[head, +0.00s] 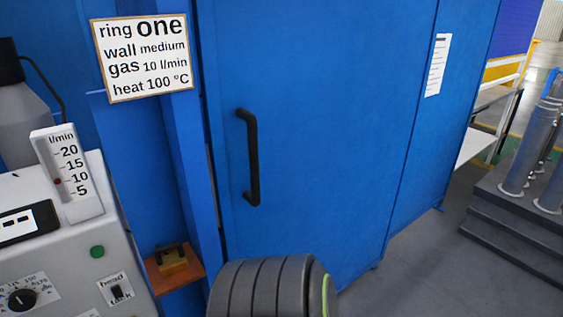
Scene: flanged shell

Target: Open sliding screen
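The sliding screen (325,120) is a large blue panel in the middle of the head view. Its left edge stands close beside a blue post, with only a narrow dark line between them. A black upright bar handle (252,158) is fixed near that left edge. Nothing is touching the handle. Neither of my grippers shows in this view. The lower left part of the screen is hidden behind a dark ribbed part in the foreground.
A grey control box (75,255) with a flow gauge stands at left. A sign (142,55) hangs above it. Metal cylinders (525,150) stand on a dark stepped platform at right. Grey floor (430,275) is clear between.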

